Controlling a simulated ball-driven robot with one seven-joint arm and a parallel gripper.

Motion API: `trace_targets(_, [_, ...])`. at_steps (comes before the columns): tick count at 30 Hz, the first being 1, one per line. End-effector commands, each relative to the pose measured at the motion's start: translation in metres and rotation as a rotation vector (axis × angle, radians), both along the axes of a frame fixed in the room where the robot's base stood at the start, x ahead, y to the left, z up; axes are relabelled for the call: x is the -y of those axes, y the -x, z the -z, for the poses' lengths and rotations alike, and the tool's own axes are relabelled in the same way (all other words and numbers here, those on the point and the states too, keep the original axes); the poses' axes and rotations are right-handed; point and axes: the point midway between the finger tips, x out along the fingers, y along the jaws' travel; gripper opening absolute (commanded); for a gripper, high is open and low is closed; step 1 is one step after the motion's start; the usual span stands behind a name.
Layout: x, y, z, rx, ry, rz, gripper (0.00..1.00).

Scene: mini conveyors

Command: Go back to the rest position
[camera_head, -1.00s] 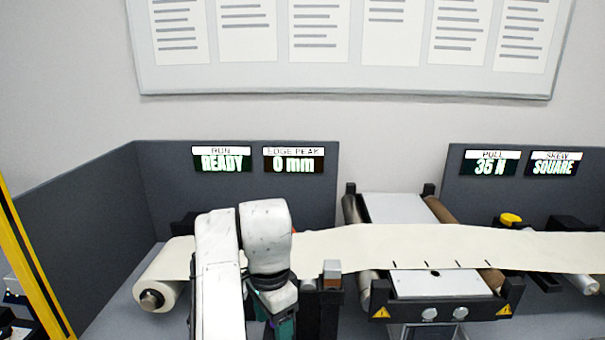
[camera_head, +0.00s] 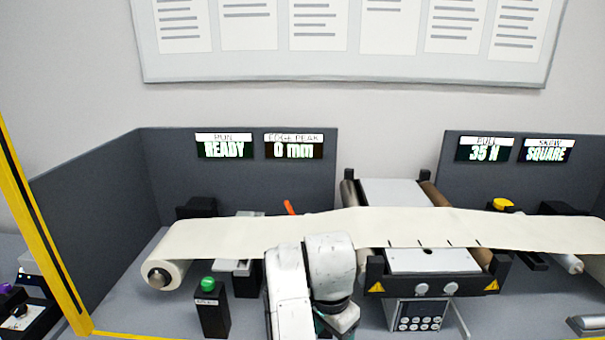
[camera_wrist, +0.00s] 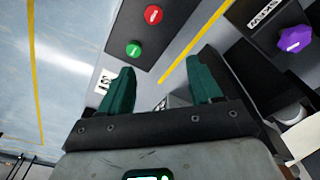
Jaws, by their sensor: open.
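My white arm stands at the bottom middle of the head view, in front of the cream web (camera_head: 240,236); its gripper end points down and is mostly cut off by the lower edge. In the wrist view my gripper (camera_wrist: 163,90) shows two green fingers spread apart with nothing between them. Beyond the fingers are a green button (camera_wrist: 134,49) and a red button (camera_wrist: 153,15) on a dark box, and a purple knob (camera_wrist: 295,39) to the right. The fingers appear apart from all of these.
The web runs from a roll (camera_head: 163,274) at left across the mini conveyor (camera_head: 432,262). A black post with a green button (camera_head: 208,283) stands left of my arm. A yellow post (camera_head: 40,230) rises at far left. Screens read READY, 0 mm, 35 N and SQUARE.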

Motion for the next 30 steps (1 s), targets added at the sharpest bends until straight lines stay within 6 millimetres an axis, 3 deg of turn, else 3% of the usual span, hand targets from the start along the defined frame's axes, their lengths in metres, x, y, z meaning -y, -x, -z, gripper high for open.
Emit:
trace_targets(5, [0.069,0.022,0.040,0.013,0.052,-0.061,0.64])
trace_targets(8, [0.112,0.045,0.065,0.019,0.083,-0.124,0.64])
trace_targets(15, [0.190,0.121,0.113,0.008,0.129,-0.310,0.64])
trace_targets(22, [0.228,0.215,0.142,-0.014,0.119,-0.506,0.64])
trace_targets(27, [0.231,0.286,0.151,-0.021,0.079,-0.648,0.64])
trace_targets(30, [0.227,0.318,0.151,-0.016,0.050,-0.713,0.64])
